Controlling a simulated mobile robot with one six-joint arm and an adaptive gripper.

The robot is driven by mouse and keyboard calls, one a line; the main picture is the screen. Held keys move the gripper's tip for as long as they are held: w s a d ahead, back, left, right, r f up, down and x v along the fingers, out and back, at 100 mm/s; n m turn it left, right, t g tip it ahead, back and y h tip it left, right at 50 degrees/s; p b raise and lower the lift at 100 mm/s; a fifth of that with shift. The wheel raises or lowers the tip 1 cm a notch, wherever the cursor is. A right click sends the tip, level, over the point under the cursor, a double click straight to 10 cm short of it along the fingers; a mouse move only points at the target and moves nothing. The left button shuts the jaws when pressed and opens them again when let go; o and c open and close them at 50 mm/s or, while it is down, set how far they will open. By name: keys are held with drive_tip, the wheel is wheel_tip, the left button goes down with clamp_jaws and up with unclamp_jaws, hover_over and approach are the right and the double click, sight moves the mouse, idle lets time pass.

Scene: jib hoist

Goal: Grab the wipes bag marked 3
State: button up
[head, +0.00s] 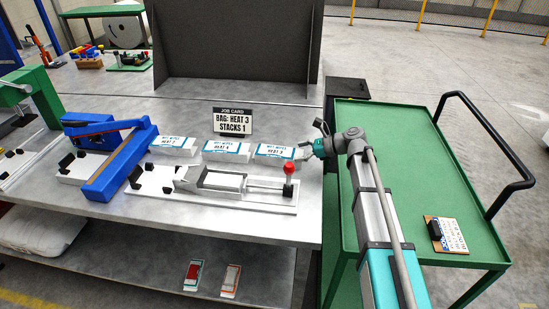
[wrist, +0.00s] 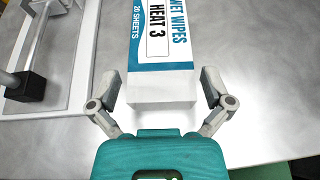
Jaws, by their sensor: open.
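The wipes bag marked HEAT 3 (head: 275,151) is a white block with a blue-edged label. It lies on the bench at the right end of a row of similar bags. In the wrist view the bag (wrist: 160,60) reads "WET WIPES, HEAT 3, 20 SHEETS". My gripper (head: 308,146) is at the bag's right end. In the wrist view my gripper (wrist: 160,88) is open, one finger on each side of the bag's near end. A gap shows between each finger and the bag. The bag's far end is cut off by the frame.
Two similar bags (head: 226,149) (head: 173,145) lie left of it. A job card (head: 233,121) reads "BAG: HEAT 3, STACKS 1". A white fixture with a red-knobbed lever (head: 289,170) stands in front, a blue sealer (head: 118,165) further left. A green cart (head: 400,150) stands right.

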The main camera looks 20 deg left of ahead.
sight(275, 156)
drive_tip(key=shift+b+x, duration=1.15)
drive_tip(key=shift+x, duration=1.4)
drive_tip(key=shift+f, duration=0.1)
drive_tip(key=c, duration=0.4)
